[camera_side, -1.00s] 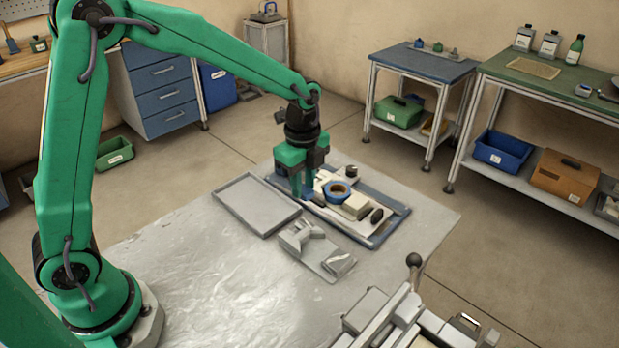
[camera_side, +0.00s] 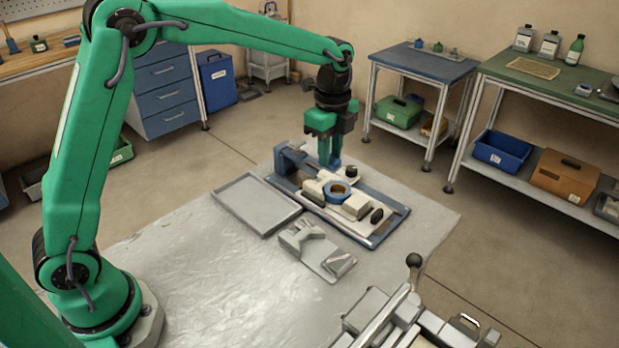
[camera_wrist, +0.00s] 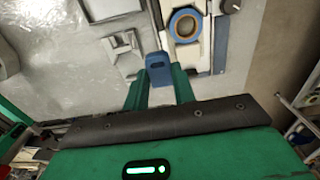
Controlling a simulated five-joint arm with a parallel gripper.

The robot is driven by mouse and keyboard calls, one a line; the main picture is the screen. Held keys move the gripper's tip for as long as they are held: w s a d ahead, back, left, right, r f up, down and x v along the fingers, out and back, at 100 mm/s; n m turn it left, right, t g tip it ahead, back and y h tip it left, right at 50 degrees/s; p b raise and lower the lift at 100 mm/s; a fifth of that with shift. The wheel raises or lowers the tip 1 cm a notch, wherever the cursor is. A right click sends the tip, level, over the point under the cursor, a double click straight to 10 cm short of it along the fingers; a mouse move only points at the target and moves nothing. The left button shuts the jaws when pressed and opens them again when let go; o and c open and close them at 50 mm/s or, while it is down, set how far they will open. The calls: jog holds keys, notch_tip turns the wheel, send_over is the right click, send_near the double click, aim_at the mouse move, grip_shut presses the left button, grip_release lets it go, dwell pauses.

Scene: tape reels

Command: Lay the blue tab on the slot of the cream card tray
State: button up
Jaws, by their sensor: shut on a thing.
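My gripper (camera_side: 335,158) is shut on the blue tab (camera_wrist: 158,71), a small flat piece with a dark slot-like mark, held between green fingers. In the side view the blue tab (camera_side: 335,163) hangs at the fingertips, apparently above the back edge of the blue-grey base. The cream card tray seems to be the cream board (camera_side: 314,189) on that base; its slot is not clear to me. A blue tape reel (camera_side: 337,191) with a tan core lies on the board and shows in the wrist view (camera_wrist: 185,24).
A blue-grey upright block (camera_side: 290,158) stands at the base's left end. Dark knobs (camera_side: 377,215) and a cream block (camera_side: 356,205) crowd the board. A grey empty tray (camera_side: 236,214) and a grey fixture (camera_side: 318,250) lie nearby. The near left sheet is clear.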

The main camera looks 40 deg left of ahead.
jog(key=w+a+f, duration=0.5)
jog(key=a+f, duration=0.1)
jog(key=a, duration=0.3)
jog(key=shift+w+a+f, duration=0.2)
jog(key=shift+a+f, duration=0.1)
jog(key=shift+f, duration=0.15)
jog(key=shift+f, duration=1.85)
jog(key=shift+f, duration=0.6)
jog(key=o, duration=0.8)
jog(key=shift+o, duration=0.2)
jog(key=shift+r, duration=0.15)
